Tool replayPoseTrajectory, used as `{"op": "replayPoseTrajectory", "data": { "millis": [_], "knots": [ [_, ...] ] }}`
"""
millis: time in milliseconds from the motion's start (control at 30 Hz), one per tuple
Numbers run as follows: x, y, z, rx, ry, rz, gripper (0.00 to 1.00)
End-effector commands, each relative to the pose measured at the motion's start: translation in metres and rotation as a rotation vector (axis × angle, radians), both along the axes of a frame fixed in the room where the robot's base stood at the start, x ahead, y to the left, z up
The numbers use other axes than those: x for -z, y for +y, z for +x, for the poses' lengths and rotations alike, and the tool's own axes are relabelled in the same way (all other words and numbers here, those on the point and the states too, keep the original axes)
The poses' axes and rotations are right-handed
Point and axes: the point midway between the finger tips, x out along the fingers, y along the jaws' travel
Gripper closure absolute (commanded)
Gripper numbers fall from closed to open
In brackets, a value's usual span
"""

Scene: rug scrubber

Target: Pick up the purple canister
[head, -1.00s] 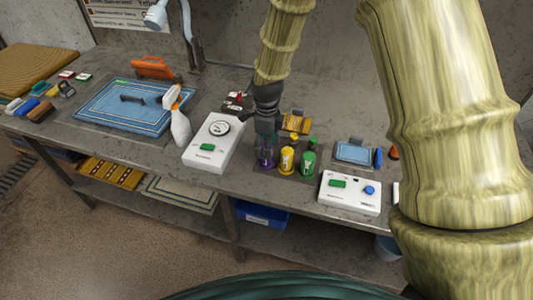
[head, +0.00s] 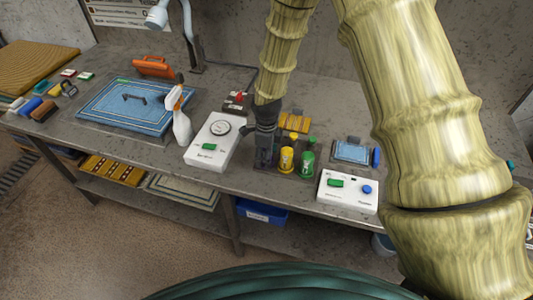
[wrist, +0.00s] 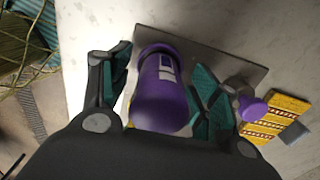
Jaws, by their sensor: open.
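The purple canister (wrist: 158,100) shows in the wrist view between the two fingers of my open gripper (wrist: 160,95). It has a pale label and its near end lies close to my palm. A gap shows between the canister and each finger, so I see no grip on it. In the head view my gripper (head: 264,150) points down at the bench beside the yellow canister, and it hides the purple canister there.
A yellow canister (head: 287,160) and a green canister (head: 308,162) stand just right of my gripper. A white box with a dial (head: 211,142) is close on the left, with a spray bottle (head: 181,125) beyond it. Another white box (head: 348,192) stands front right.

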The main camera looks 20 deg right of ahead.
Motion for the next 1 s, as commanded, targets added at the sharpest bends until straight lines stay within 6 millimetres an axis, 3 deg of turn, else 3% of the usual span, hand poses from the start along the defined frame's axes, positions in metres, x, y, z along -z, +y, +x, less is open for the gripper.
{"op": "replayPoseTrajectory", "data": {
  "millis": [100, 367, 767, 1000],
  "knots": [
    [0.0, 0.0, 0.0, 0.0, 0.0, 0.0, 0.42],
    [0.0, 0.0, 0.0, 0.0, 0.0, 0.0, 0.89],
    [-0.003, 0.0, 0.001, 0.0, -0.001, -0.001, 0.9],
    [-0.019, 0.0, 0.001, 0.001, -0.002, 0.0, 0.9]
  ]
}}
